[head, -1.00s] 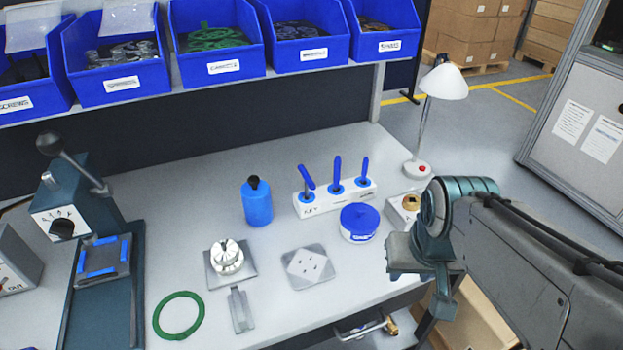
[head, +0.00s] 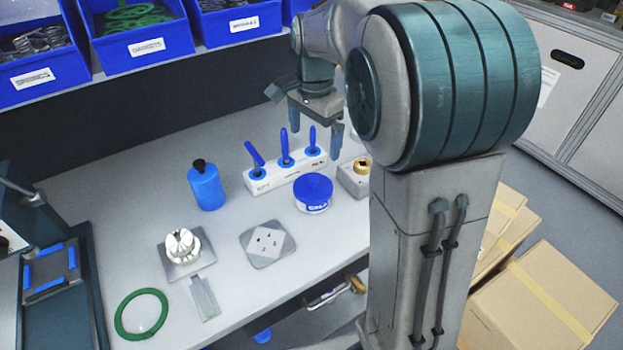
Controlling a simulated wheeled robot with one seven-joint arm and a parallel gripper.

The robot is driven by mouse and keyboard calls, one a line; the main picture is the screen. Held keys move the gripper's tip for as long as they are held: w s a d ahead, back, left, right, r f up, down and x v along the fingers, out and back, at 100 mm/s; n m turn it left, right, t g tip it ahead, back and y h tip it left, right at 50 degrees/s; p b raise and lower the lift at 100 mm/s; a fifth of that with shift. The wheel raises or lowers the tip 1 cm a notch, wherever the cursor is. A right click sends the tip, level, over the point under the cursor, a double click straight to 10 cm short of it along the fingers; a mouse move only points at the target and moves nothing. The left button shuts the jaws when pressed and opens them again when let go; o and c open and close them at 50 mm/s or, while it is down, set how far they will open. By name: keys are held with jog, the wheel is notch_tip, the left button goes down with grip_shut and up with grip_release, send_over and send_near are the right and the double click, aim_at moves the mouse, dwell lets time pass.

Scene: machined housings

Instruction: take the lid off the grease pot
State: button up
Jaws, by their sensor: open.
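Exact height above the bench is hard to tell.
A white holder (head: 290,174) with blue-handled tools stands just behind the pot. A small block with a brass part (head: 360,167) is right of it. A blue bottle (head: 206,187) and a grey plate (head: 267,246) are left. Blue bins (head: 140,47) line the shelf.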

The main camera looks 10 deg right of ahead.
send_over(313, 178)
jog(key=f, duration=0.8)
jog(key=shift+s+f, duration=0.25)
jog(key=shift+w+f, duration=0.2)
jog(key=shift+f, duration=2.5)
jog(key=shift+c, duration=0.3)
jog(key=c, duration=0.6)
